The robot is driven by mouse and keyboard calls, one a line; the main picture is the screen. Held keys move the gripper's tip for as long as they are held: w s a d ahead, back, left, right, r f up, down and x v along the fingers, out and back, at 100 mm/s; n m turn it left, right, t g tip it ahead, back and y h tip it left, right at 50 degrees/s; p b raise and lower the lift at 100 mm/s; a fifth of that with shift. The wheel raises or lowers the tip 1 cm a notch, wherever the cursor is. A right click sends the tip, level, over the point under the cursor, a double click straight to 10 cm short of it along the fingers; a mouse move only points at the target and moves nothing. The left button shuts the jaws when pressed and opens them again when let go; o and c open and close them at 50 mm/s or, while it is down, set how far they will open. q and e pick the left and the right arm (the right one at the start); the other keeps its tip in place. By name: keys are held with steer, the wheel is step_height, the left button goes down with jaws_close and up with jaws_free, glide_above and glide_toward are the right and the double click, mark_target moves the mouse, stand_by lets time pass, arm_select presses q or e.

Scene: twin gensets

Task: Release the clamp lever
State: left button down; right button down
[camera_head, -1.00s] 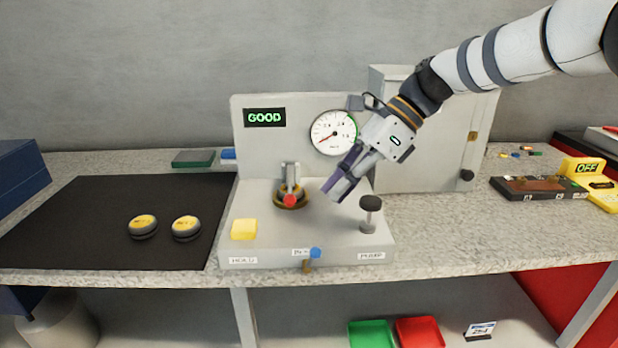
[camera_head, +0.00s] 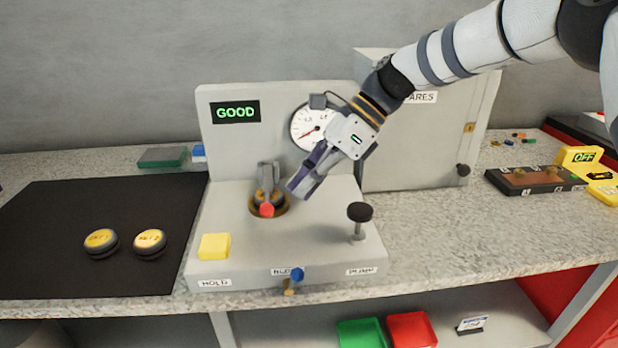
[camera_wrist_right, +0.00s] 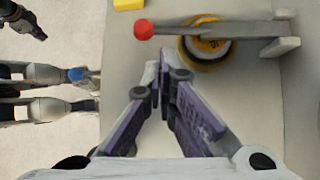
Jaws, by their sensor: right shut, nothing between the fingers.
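The clamp lever (camera_head: 267,210) has a red knob and a grey arm on the grey test stand (camera_head: 320,235). Its arm lies over a round yellow-and-black part in a brass-coloured seat. In the right wrist view the red knob (camera_wrist_right: 144,29) is at the upper left, with the arm running right to a grey bracket (camera_wrist_right: 280,46). My right gripper (camera_head: 300,188) is shut and empty, just right of the lever and apart from it in the head view. In the wrist view its fingertips are just below the lever arm. My left gripper is not seen in the head view.
The stand carries a yellow button (camera_head: 214,246), a black-topped plunger (camera_head: 360,213), a blue-knobbed valve (camera_head: 297,274), a gauge (camera_head: 308,128) and a GOOD display (camera_head: 236,112). Two yellow-topped pucks (camera_head: 149,243) lie on the black mat (camera_head: 60,220). A grey cabinet (camera_head: 430,150) stands behind right.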

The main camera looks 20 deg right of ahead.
mark_target(267, 185)
steer(key=x, duration=0.5)
steer(key=shift+w+a+f, duration=0.1)
steer(key=shift+a+f, duration=0.1)
steer(key=shift+f, duration=0.1)
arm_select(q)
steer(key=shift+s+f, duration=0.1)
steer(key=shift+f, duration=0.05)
arm_select(e)
steer(key=shift+r, duration=0.15)
